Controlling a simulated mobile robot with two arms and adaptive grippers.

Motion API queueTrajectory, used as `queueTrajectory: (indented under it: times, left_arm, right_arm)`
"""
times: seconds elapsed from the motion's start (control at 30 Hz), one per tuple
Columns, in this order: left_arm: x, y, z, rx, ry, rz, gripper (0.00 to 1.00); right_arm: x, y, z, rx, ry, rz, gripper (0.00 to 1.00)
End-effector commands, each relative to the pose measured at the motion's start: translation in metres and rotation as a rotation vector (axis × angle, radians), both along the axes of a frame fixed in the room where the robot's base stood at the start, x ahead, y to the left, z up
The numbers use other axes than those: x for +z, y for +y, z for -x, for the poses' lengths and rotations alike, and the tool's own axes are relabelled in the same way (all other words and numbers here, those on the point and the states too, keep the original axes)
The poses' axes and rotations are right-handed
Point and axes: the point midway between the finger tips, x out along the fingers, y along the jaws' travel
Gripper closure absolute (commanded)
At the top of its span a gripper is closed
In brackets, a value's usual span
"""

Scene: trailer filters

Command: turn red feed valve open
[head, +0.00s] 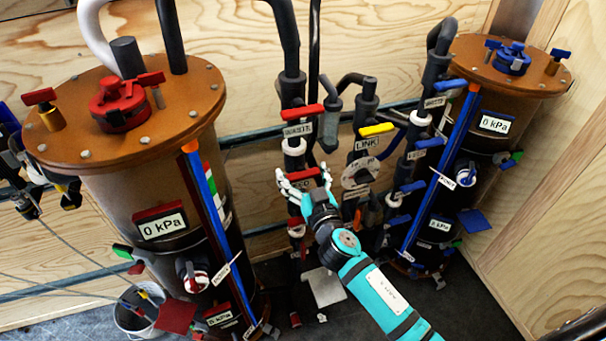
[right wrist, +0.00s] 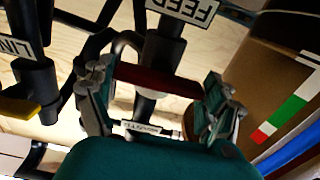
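The red feed valve handle (head: 303,174) sits on a dark vertical pipe left of the middle in the head view and lies roughly crosswise to that pipe. A partly covered label shows just below it. In the right wrist view the handle is a dark red bar (right wrist: 158,81) below the FEED label (right wrist: 186,8). My right gripper (head: 305,186) is at the handle. In the right wrist view its fingers (right wrist: 158,100) are wide apart, one near each end of the bar. I cannot tell whether they touch it. My left gripper is not in view.
Another red handle (head: 302,112) is above on the same pipe. The yellow LINK handle (head: 376,129) is close on the right. A large brown-topped tank (head: 160,185) stands left and another (head: 510,100) right. Pipes with blue handles (head: 412,187) crowd the right side.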

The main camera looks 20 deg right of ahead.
Motion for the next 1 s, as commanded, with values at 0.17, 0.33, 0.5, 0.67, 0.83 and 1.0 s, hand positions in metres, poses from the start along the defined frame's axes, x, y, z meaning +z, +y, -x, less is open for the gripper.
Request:
queueTrajectory:
  times: [0.17,0.33,0.5,0.67,0.83,1.0]
  left_arm:
    - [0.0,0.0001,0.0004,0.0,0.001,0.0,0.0]
    - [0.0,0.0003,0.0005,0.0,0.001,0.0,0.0]
    - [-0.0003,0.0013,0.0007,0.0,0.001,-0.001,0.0]
    - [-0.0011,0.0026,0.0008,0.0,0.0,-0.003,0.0]
    - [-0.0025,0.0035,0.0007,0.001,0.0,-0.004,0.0]
    - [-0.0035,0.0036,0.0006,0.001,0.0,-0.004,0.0]
  right_arm:
    - [0.0,0.0001,0.0002,0.0,0.0,0.0,0.48]
    - [0.0,0.0001,0.0002,0.0,0.0,0.0,0.48]
    - [-0.0001,0.0002,0.0002,0.0,-0.001,0.016,0.48]
    - [-0.0003,0.0006,0.0003,0.0,-0.002,0.071,0.48]
    - [-0.0004,0.0009,0.0003,0.0,-0.007,0.183,0.48]
    - [-0.0004,0.001,0.0002,0.0,-0.011,0.335,0.48]
